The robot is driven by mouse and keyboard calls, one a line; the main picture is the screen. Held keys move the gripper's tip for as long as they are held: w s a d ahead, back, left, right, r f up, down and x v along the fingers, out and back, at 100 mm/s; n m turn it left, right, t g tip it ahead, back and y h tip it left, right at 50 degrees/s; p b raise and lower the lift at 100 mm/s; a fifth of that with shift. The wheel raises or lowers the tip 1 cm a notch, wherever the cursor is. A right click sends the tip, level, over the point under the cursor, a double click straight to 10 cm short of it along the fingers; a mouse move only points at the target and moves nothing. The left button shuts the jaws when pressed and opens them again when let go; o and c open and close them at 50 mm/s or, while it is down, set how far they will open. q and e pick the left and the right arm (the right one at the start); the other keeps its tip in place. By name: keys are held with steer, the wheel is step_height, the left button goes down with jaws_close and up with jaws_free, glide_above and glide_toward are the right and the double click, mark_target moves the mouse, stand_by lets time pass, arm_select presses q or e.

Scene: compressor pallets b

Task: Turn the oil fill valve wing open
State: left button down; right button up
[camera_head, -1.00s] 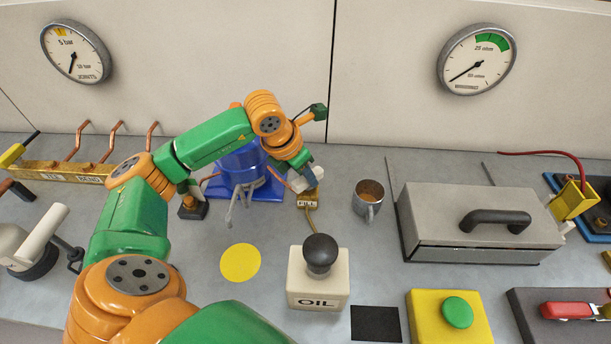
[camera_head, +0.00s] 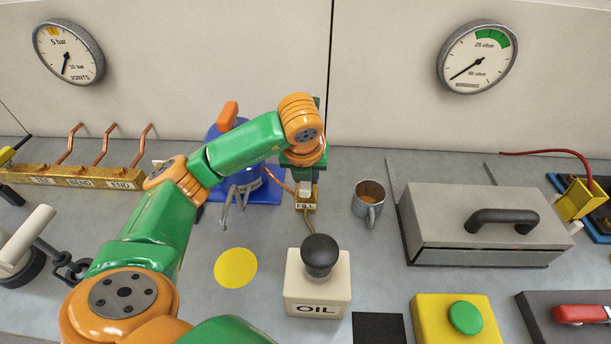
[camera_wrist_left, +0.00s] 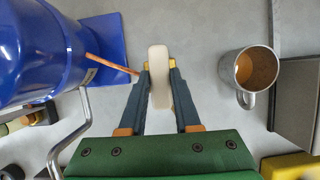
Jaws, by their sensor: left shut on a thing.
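The oil fill valve stands right of the blue compressor, with a yellow body labelled FILL (camera_head: 305,206). Its cream wing (camera_wrist_left: 158,78) stands between the fingers in the left wrist view. My left gripper (camera_wrist_left: 160,72) is shut on this wing, with one dark finger on each side. In the head view my left wrist is above the valve and covers most of the wing. A copper pipe (camera_wrist_left: 110,63) runs from the compressor (camera_wrist_left: 35,45) to the valve. My right gripper is in neither view.
A metal mug (camera_head: 369,203) of brown liquid stands close right of the valve. The cream OIL block (camera_head: 318,290) with a black knob is in front. A grey lidded box (camera_head: 470,215) is farther right. A grey crank handle (camera_head: 236,200) hangs at the compressor's front.

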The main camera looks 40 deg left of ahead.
mark_target(305, 188)
arm_select(q)
steer(key=shift+n, duration=0.4)
steer(key=c, duration=0.6)
jaws_free()
steer(key=shift+r, duration=0.1)
steer(key=p+v, duration=0.2)
steer(key=v, duration=0.4)
steer(key=shift+r, duration=0.25)
steer(key=shift+s+d+r, duration=0.2)
steer(key=shift+r, duration=0.05)
steer(key=shift+f, duration=0.1)
